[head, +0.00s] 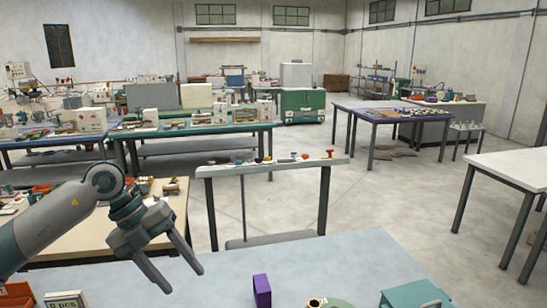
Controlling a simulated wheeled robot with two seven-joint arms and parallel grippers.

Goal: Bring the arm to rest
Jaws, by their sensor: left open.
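My left arm (55,225) comes in from the left, bent at the elbow. My left gripper (184,277) points down and to the right above the blue-grey table, its two fingers apart with nothing between them. My right gripper is not in this view.
The near table (345,262) has a purple block (262,290), a teal box (414,294) and a small white labelled box (66,299) at its front. A narrow bench (228,170) with several small items stands behind. A white table (515,166) is at right. Open floor lies between.

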